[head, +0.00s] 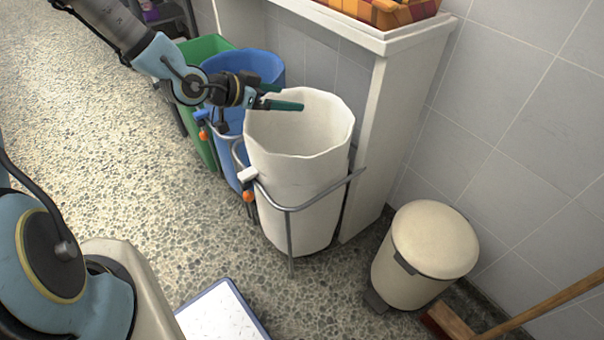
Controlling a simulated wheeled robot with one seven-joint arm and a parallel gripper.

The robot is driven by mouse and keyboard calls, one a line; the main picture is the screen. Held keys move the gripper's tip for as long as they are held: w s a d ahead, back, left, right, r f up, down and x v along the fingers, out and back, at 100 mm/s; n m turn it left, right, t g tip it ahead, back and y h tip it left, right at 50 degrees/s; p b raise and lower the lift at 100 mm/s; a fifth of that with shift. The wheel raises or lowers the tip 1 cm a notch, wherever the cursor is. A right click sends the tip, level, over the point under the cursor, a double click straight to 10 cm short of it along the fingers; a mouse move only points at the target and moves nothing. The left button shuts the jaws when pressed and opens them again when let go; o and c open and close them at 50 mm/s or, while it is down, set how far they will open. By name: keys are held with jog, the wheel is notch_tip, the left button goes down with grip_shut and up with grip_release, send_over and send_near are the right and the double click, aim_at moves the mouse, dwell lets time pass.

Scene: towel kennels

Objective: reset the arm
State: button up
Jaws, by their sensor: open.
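My gripper (284,97) is at the end of my arm, which reaches in from the top left. Its two green fingers are apart, with nothing seen between them. The gripper is over the rim of a white bag-lined bin (300,190), with one fingertip over the bin's opening. The inside of the white bin shows only its pale lining; its bottom is hidden.
A blue bin (262,66) and a green bin (205,48) stand behind the white one. A cream pedal bin (425,255) and a broom (545,307) are at the right. A white shelf (395,40) holds an orange patterned item (385,10).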

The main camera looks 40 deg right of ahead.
jog(key=shift+v, duration=1.6)
